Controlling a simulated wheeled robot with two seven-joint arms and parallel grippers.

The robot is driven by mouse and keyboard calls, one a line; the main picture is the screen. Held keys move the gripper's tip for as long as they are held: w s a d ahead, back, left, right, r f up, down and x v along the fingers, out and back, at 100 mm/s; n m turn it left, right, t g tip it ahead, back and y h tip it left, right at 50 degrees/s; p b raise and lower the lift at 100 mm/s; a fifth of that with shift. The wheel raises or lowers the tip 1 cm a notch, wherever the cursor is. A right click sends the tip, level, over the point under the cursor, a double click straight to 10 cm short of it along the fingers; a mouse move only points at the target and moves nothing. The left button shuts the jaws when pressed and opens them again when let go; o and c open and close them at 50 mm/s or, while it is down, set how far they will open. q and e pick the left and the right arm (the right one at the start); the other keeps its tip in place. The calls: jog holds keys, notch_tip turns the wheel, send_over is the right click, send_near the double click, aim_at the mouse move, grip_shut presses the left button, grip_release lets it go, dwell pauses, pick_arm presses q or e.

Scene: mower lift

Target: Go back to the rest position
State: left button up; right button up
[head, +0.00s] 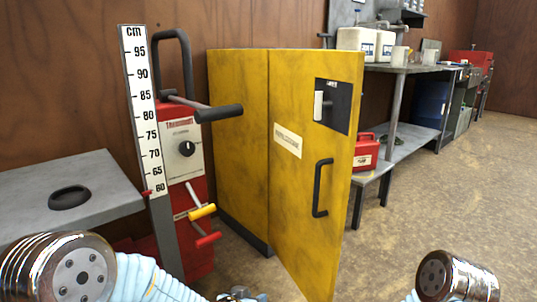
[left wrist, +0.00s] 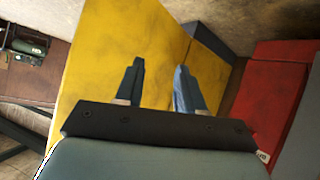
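My left gripper (left wrist: 158,88) shows in the left wrist view with its two dark fingers apart and nothing between them. The yellow cabinet (left wrist: 130,45) lies beyond the fingers in that view. In the head view, silvery joints of my arms show at the bottom left and bottom right. A small part of what looks like my left gripper (head: 242,295) shows at the bottom edge, too cut off to read. My right gripper is not in view.
The yellow cabinet (head: 240,130) stands ahead, its door with a black handle swung toward me. The red mower lift (head: 185,150) with a cm scale stands left of it, beside a grey table (head: 105,190). A workbench (head: 410,68) lines the back right. The floor (head: 430,190) at right is clear.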

pick_arm(q)
jog(key=s+a+f+n+g+y, duration=0.1)
jog(key=s+a+f+n+g, duration=0.15)
jog(key=s+f, duration=0.45)
jog(key=s+a+f+n+g, duration=0.1)
jog(key=s+a+f+g, duration=0.25)
jog(key=f, duration=0.65)
jog(key=s+a+f+n+g, duration=0.1)
jog(key=s+f+g, duration=0.15)
jog(key=s, duration=0.45)
jog(key=s+a+f+n+g, duration=0.1)
jog(key=s+a+f, duration=0.1)
jog(key=s+f, duration=0.3)
notch_tip(320, 180, up, 19)
jog(key=d+p, duration=0.1)
jog(key=p, duration=1.6)
jog(key=shift+s+f+p, duration=0.15)
jog(key=shift+s+p, duration=0.2)
